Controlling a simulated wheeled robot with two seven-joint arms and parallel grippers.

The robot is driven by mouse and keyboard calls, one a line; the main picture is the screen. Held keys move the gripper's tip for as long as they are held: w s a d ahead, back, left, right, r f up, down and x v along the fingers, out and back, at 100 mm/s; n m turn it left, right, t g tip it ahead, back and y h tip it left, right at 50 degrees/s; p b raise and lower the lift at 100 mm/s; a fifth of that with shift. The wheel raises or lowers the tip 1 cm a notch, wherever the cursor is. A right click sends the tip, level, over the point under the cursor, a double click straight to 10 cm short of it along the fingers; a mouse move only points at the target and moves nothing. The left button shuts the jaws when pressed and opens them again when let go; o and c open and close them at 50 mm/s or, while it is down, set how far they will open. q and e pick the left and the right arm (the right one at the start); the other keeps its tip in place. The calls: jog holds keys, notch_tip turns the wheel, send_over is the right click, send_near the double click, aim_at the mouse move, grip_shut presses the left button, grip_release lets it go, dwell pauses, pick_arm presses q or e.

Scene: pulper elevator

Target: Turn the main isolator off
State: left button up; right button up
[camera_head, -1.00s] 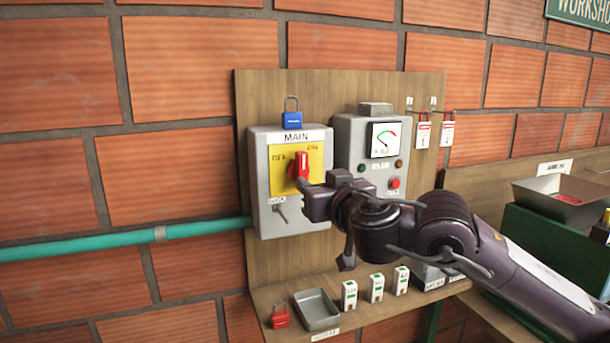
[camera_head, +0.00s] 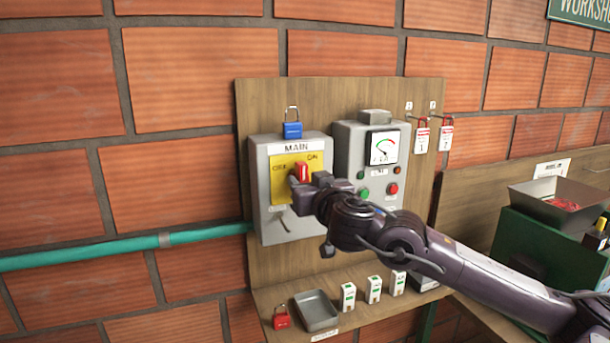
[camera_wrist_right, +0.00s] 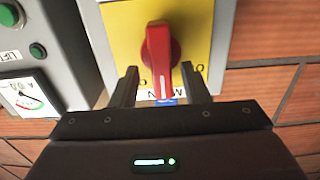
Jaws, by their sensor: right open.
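The main isolator is a grey box (camera_head: 260,205) labelled MAIN on a wooden board, with a yellow plate (camera_head: 281,165) marked OFF and ON. Its red rotary handle (camera_head: 302,171) stands near upright in the head view. My right gripper (camera_head: 298,184) is at the handle, partly covering its lower part. In the right wrist view the open fingers (camera_wrist_right: 158,88) stand on either side of the red handle (camera_wrist_right: 160,58), with a gap visible on each side. My left gripper is not in view.
A blue padlock (camera_head: 293,124) sits on top of the box. A gauge panel (camera_head: 346,150) with buttons is just to the right. The shelf below holds a red padlock (camera_head: 281,317), a grey tray (camera_head: 316,310) and several small white boxes.

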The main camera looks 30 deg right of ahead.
jog(key=shift+w, duration=0.5)
grip_shut()
